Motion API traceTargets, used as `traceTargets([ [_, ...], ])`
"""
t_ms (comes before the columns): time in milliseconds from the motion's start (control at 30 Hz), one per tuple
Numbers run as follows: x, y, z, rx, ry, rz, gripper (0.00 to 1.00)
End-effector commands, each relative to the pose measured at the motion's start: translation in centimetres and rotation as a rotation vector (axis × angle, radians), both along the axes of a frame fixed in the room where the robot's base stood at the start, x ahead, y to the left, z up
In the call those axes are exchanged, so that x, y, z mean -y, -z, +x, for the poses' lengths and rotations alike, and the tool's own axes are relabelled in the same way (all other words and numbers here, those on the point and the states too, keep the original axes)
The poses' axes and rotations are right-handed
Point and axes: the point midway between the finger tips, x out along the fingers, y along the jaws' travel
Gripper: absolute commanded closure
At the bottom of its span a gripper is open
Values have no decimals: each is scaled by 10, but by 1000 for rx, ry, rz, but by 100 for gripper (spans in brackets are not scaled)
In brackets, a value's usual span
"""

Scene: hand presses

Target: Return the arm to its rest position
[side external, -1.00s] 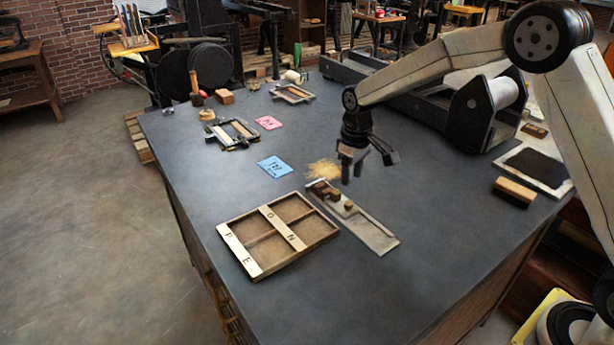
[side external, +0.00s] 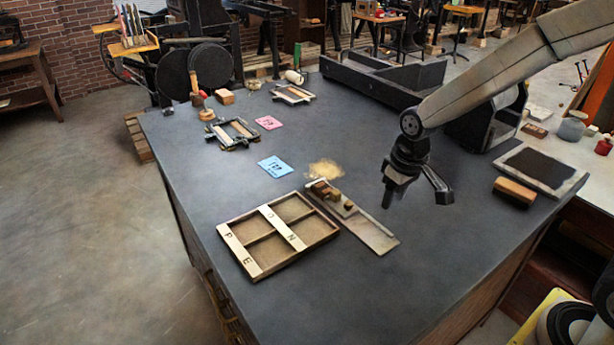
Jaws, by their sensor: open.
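My gripper (side external: 415,202) hangs from the arm over the right part of the dark worktable (side external: 345,290). Its two fingers are spread apart, with nothing between them. It is to the right of the composing tray (side external: 372,235), a narrow metal strip with small wooden blocks (side external: 330,192) at its upper end. The gripper is in the air, apart from everything on the table.
A wooden case with compartments (side external: 318,240) has letter strips across it. Blue (side external: 275,167) and pink (side external: 269,122) cards lie further back. An inked slab (side external: 540,168) and a wooden-topped block (side external: 515,191) are at right. The front table is clear.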

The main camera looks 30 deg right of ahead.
Motion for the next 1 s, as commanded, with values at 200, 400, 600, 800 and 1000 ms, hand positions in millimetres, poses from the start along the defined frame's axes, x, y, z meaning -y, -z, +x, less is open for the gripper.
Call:
traceTargets([
  [200,2,2,-52,49,41,3,52],
  [400,3,7,-89,84,71,5,52],
  [600,4,10,-105,98,83,7,52],
  [800,4,11,-106,99,84,8,52],
  [1000,4,11,-106,98,83,8,52],
])
